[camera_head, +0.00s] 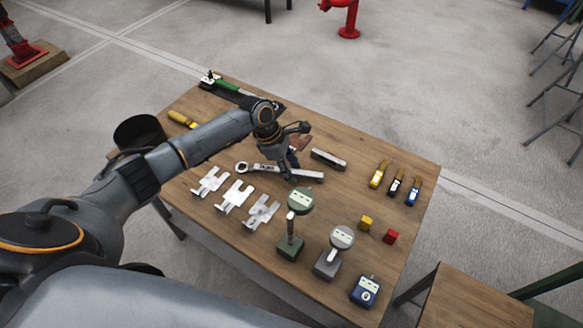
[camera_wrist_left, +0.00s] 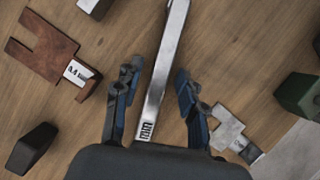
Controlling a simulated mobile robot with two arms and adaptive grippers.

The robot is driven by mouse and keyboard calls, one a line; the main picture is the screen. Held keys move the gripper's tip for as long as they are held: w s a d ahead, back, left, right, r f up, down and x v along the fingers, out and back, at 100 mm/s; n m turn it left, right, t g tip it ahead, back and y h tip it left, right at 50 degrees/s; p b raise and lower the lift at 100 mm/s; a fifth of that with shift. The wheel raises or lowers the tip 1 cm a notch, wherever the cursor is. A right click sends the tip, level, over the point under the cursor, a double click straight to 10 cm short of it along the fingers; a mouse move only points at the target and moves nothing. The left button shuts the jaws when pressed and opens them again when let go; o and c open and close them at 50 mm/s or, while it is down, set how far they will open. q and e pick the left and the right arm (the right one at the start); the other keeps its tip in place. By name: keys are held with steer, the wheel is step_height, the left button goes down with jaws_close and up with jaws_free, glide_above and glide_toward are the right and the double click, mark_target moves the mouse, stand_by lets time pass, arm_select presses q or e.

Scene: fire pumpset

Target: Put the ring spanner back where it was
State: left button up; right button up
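The ring spanner (camera_head: 262,168) is a long silver bar lying on the wooden table (camera_head: 345,215), with its ring end toward the left in the head view. My left gripper (camera_head: 291,174) is low over the table at the spanner's handle and hides part of it. In the left wrist view, the spanner (camera_wrist_left: 168,60) runs between the two blue-padded fingers of my left gripper (camera_wrist_left: 156,77), with gaps on both sides. The fingers are open. The ring end is outside the wrist view. My right gripper is not in view.
A rusty forked plate (camera_wrist_left: 45,48) lies beside the left finger. Silver forked plates (camera_head: 235,195), a green gauge (camera_head: 300,202), a grey gauge (camera_head: 341,238), and a dark block (camera_head: 328,159) surround the gripper. Yellow, black and blue tools (camera_head: 396,185) lie farther right.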

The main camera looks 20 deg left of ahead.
mark_target(276, 169)
arm_select(q)
steer(key=p+v, duration=0.1)
steer(key=v, duration=1.1)
steer(key=shift+s, duration=0.15)
